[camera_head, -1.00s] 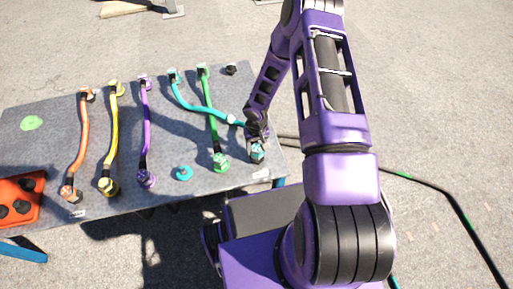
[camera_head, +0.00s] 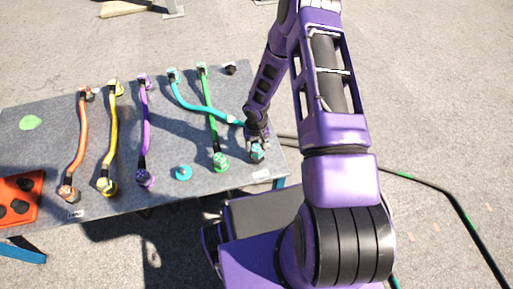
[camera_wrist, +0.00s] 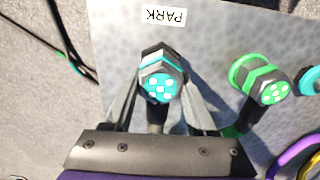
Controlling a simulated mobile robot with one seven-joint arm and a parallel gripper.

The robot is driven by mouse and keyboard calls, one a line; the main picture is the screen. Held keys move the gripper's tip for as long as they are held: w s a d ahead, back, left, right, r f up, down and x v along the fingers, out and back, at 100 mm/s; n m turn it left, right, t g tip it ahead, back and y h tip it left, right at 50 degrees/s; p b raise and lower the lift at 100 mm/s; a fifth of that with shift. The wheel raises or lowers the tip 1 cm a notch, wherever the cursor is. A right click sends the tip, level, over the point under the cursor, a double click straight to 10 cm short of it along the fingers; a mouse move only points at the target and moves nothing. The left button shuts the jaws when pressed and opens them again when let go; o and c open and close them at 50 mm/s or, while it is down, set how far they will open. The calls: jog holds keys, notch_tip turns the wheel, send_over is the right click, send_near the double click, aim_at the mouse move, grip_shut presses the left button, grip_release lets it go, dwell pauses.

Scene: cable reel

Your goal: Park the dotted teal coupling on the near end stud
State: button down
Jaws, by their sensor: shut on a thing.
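The dotted teal coupling (camera_wrist: 162,85) shows end-on in the wrist view, with white dots on its teal face. My gripper (camera_wrist: 155,98) is shut on it, one finger on each side. In the head view the coupling (camera_head: 257,153) is at the near right corner of the table, just below my gripper (camera_head: 257,138). Its teal cable (camera_head: 195,108) runs from the far row and crosses the green cable. The near end stud is not seen; the coupling and gripper cover that spot, so I cannot tell whether the coupling is seated.
A PARK label (camera_wrist: 164,16) lies beside the coupling. The green coupling (camera_head: 220,161) stands close to its left in the head view. An empty teal-ringed stud (camera_head: 183,173) is farther left. A bare black stud (camera_head: 231,69) is at the far right corner. Purple, yellow and orange cables lie left.

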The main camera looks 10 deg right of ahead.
jog(key=shift+f, duration=0.35)
jog(key=shift+c, duration=0.6)
grip_release()
notch_tip(320, 180, up, 17)
jog(key=p, duration=0.3)
jog(key=shift+r, duration=0.2)
